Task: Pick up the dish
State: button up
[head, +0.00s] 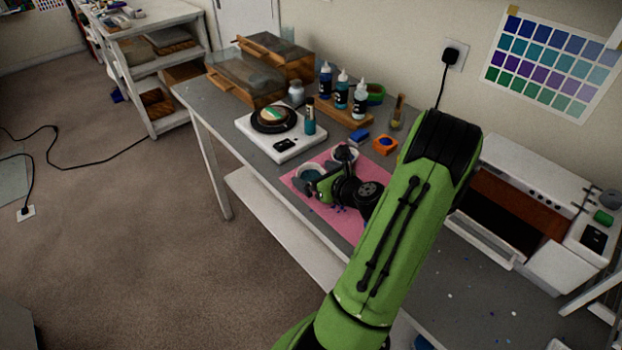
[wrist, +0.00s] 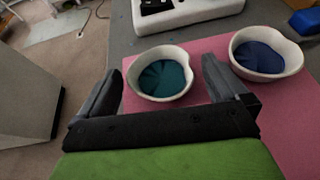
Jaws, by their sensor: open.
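A white, slightly irregular dish with teal contents (wrist: 160,73) sits on the pink mat (wrist: 215,123). A second white dish with dark blue contents (wrist: 267,54) stands to its right on the same mat. My gripper (wrist: 159,68) is open, with its two dark fingers spread on either side of the teal dish in the wrist view and nothing held. I cannot tell whether a finger touches the dish. In the head view the teal dish (head: 312,170) is partly hidden by my gripper, and the blue dish (head: 346,152) shows just behind it.
A white scale-like unit with a round turntable (head: 274,119) stands left of the mat. Dropper bottles (head: 342,92) stand on a wooden rack behind. A white oven-like box (head: 520,205) stands right. The front table edge is close.

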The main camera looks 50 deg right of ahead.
jog(key=x, duration=0.2)
jog(key=shift+w+d+f, duration=0.15)
jog(key=shift+w+f, duration=0.05)
jog(key=shift+w, duration=0.05)
jog(key=c, duration=1)
notch_tip(320, 180, up, 10)
jog(key=p, duration=0.3)
jog(key=shift+p, duration=0.4)
